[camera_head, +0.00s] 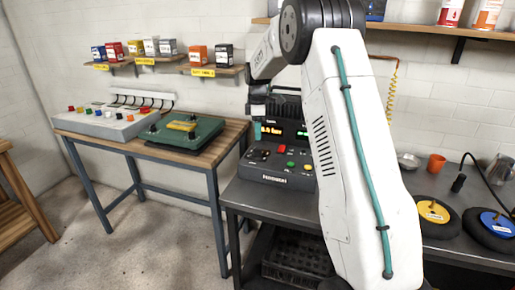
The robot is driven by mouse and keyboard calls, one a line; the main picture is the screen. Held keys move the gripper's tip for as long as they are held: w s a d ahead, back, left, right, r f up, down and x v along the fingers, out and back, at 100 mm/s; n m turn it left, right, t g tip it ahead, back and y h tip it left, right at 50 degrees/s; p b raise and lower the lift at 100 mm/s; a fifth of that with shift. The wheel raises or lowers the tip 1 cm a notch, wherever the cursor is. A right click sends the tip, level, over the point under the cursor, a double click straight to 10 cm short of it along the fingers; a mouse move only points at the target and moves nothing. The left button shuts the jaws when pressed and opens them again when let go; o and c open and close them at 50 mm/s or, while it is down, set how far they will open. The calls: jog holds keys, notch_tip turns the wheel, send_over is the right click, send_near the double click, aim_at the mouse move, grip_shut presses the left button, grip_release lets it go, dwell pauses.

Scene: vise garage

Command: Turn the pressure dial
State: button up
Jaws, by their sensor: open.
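A dark console (276,180) with a lit display (270,130) stands at the left end of the grey workbench. Its sloped top carries small black knobs, a red button and a few coloured buttons. I cannot tell which control is the pressure dial; it is too small to make out or hidden. My gripper (257,133) points down over the back left of the console's panel, in front of the display. It is open, and I see nothing in it. My white arm covers the console's right side. Whether the fingertips touch anything cannot be told.
A wooden table (215,155) to the left bears a pale control box (100,120) and a green device (185,132). Shelves with small boxes hang above. Yellow (433,212) and blue (497,224) discs, an orange cup (436,163) and a metal bowl (408,161) are right of my arm.

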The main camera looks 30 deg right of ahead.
aim_at(258, 148)
jog(key=shift+w+d+f, duration=0.15)
jog(key=shift+d+f, duration=0.05)
jog(key=shift+f, duration=0.3)
notch_tip(258, 148, down, 7)
jog(key=shift+f, duration=0.15)
jog(key=c, duration=1)
